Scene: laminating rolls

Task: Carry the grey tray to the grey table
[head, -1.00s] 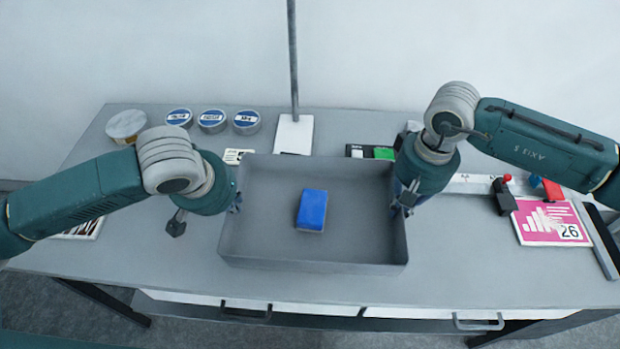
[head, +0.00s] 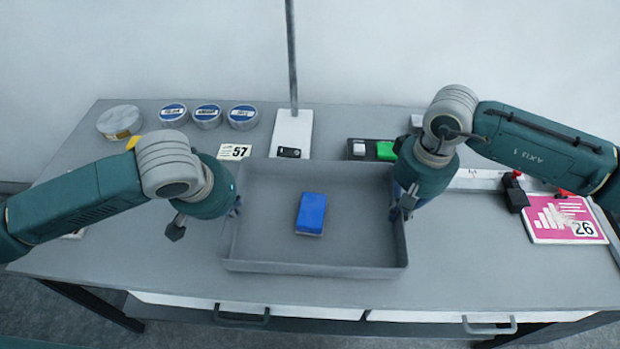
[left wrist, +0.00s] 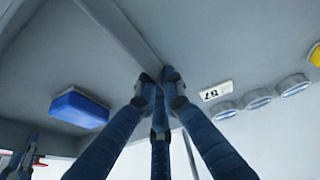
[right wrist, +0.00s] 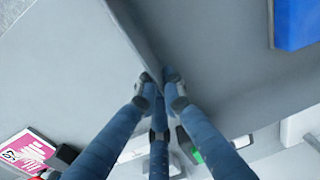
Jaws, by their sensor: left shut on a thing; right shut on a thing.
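The grey tray (head: 270,255) is a shallow open box over the grey table (head: 100,245). I cannot tell whether its underside touches the tabletop. A blue block (head: 312,213) lies inside it, and also shows in the left wrist view (left wrist: 78,108) and right wrist view (right wrist: 296,22). My left gripper (head: 236,203) is shut on the tray's left wall. My right gripper (head: 398,208) is shut on its right wall. In the left wrist view the fingers (left wrist: 159,82) pinch the wall's rim; in the right wrist view the fingers (right wrist: 160,85) do the same.
Several round tins (head: 207,116) stand at the back left, near a card marked 57 (head: 235,152). A pole on a white base (head: 292,135) stands behind the tray. The table's front strip is clear.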

